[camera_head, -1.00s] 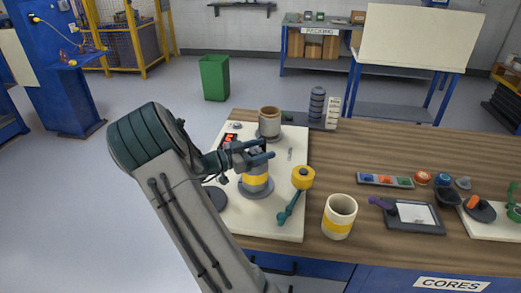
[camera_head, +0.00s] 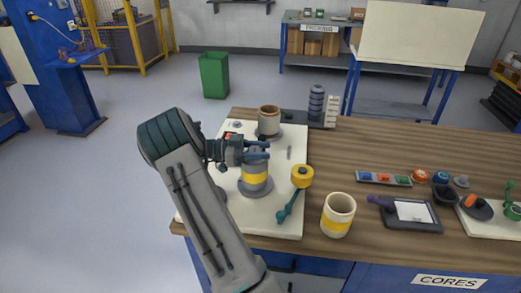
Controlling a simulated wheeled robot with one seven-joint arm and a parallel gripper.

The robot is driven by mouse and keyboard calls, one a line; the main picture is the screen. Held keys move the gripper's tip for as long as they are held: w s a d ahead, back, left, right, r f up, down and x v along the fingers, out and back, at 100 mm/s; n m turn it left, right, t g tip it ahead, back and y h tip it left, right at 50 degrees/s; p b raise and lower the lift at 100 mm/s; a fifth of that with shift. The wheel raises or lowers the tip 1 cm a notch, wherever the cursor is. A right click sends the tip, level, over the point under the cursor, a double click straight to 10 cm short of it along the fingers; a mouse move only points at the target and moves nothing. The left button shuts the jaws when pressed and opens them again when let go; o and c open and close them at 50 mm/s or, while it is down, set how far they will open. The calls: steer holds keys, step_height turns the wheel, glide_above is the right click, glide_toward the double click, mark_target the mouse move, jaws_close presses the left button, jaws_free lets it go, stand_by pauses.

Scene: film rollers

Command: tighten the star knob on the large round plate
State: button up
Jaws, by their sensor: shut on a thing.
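My gripper (camera_head: 258,152) is shut at the top of a grey cylinder with a yellow band (camera_head: 255,176), its fingers pointing right. What it grips there, taken to be the star knob, is hidden by the fingers. The cylinder stands upright on a large round grey plate (camera_head: 256,192). The plate lies on a cream board (camera_head: 262,218) at the left end of the wooden bench.
A tan-and-grey cup-like roller (camera_head: 269,121) stands behind on the board. A yellow-headed teal tool (camera_head: 301,177) lies at the right. A cream-and-yellow cup (camera_head: 338,215) stands near the front edge. Open wood (camera_head: 340,155) lies right of the board.

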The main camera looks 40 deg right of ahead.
steer(key=o, duration=1)
steer(key=b+v, duration=0.2)
steer(key=v, duration=1.2)
steer(key=shift+d, duration=0.1)
